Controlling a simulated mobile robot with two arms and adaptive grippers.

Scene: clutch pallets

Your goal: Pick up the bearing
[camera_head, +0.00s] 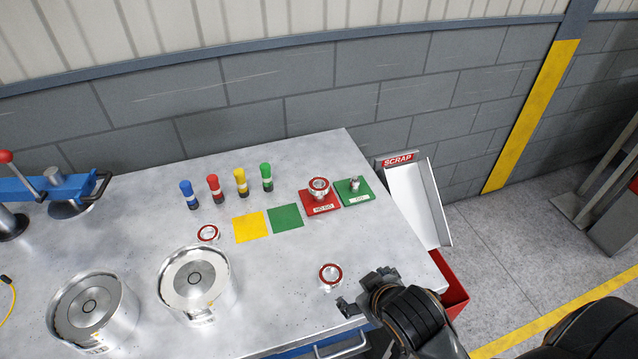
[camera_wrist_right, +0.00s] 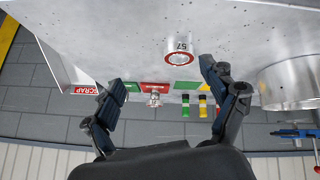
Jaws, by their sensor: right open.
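A silver bearing with a red ring (camera_head: 330,275) lies on the table near its front right, left of my right gripper (camera_head: 362,291). In the right wrist view a bearing with a red ring and a number on its side (camera_wrist_right: 180,46) appears beyond the open fingers (camera_wrist_right: 163,75), not between them. Another red-ringed bearing (camera_head: 208,233) lies left of the yellow square. A third red-ringed part (camera_head: 319,185) sits on the red plate (camera_head: 322,209). My right gripper is open and empty at the table's front right edge. My left gripper is not in view.
Two large metal cylinders (camera_head: 196,283) stand at the front left. Several coloured posts (camera_head: 240,182) stand behind the yellow (camera_head: 250,228) and green (camera_head: 286,218) squares. A green plate (camera_head: 354,199) and a scrap chute (camera_head: 416,205) are at right. A blue fixture (camera_head: 32,190) is far left.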

